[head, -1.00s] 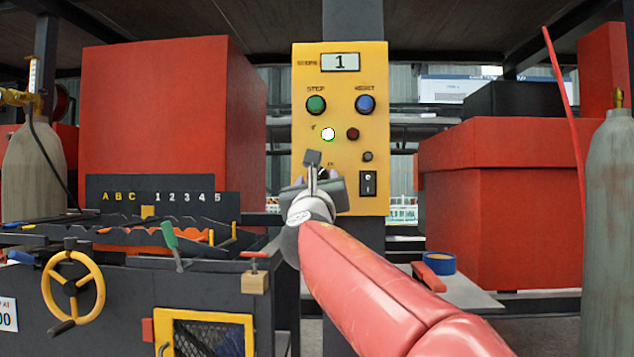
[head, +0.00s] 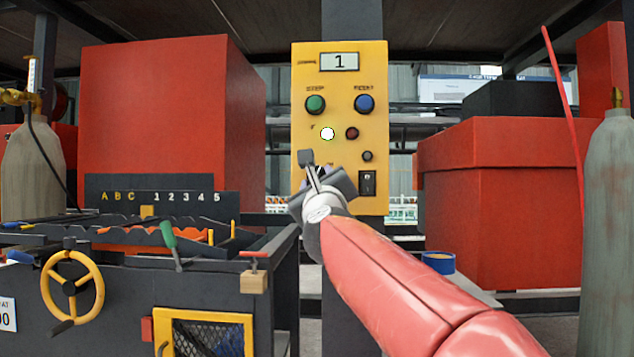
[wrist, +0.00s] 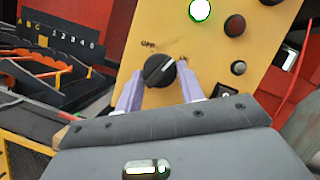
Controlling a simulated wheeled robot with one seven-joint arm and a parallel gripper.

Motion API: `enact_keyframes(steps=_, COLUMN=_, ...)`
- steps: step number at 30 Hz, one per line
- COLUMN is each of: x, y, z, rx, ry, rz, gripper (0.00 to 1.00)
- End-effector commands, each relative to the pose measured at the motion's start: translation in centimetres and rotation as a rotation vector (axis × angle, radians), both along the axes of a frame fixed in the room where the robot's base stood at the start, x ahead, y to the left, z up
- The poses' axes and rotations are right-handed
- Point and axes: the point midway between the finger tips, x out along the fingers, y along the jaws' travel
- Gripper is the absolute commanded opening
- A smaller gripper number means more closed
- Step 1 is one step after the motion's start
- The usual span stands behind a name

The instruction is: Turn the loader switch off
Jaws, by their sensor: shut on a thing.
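The loader switch is a round black knob (wrist: 158,71) with a white pointer line, low on the yellow control panel (head: 340,80). In the wrist view "OFF" is printed up and left of it and "ON" to its right. The pointer slants up and right, between the labels and nearer "ON". My gripper (wrist: 161,80) is shut on the knob, one pale finger on each side. In the head view my gripper (head: 322,176) covers most of the knob.
Above the knob are a bright lamp (head: 327,134), a dark red lamp (head: 352,134), green (head: 316,104) and blue (head: 365,104) buttons and a display reading 1 (head: 339,62). A rocker switch (head: 368,184) sits close right. A dark machine (head: 120,290) stands left.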

Motion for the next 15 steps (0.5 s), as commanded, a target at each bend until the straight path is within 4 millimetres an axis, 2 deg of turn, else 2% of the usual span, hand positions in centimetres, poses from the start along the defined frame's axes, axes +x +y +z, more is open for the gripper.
enact_keyframes(steps=15, x=0.04, y=-0.55, z=0.53, rx=-0.472, ry=0.019, rz=-0.002, gripper=0.15)
